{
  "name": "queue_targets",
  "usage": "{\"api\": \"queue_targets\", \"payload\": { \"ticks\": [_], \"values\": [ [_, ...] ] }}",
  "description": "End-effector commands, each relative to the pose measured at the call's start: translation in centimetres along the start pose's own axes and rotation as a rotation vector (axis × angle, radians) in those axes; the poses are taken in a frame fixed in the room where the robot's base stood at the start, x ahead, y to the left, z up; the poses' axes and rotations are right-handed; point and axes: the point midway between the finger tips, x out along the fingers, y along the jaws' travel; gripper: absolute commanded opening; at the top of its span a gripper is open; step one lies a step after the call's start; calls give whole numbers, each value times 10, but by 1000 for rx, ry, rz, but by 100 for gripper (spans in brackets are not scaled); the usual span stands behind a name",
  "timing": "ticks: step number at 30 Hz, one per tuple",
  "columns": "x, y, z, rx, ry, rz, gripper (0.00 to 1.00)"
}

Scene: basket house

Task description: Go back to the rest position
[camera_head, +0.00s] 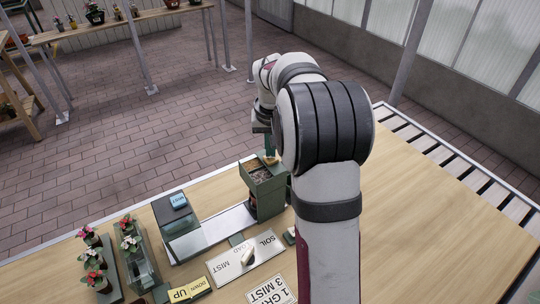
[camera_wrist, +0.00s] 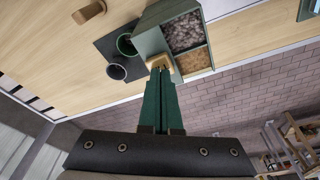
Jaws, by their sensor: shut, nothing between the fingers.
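My gripper (camera_wrist: 160,78) shows in the wrist view as two dark green fingers pressed together, with nothing between them. Their tips overlap a small tan wooden piece (camera_wrist: 161,62) at the edge of a green two-part bin (camera_wrist: 146,42); I cannot tell whether they touch it. In the head view my white and grey arm (camera_head: 330,125) reaches out over the table and bends down. The bin holds dark brown material in one compartment and lighter tan material in the other.
The wooden table (camera_head: 430,230) is bare to the right. Two round pots (camera_wrist: 117,71) sit beside the bin.

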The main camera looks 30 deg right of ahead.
Motion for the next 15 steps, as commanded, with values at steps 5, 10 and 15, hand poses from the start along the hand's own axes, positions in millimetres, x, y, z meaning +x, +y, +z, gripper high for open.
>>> {"api": "queue_targets", "payload": {
  "ticks": [5,10,15],
  "values": [
    [-11,0,-2,1,1,0,0],
    [-11,0,-2,1,1,0,0],
    [-11,0,-2,0,1,0,0]
  ]
}}
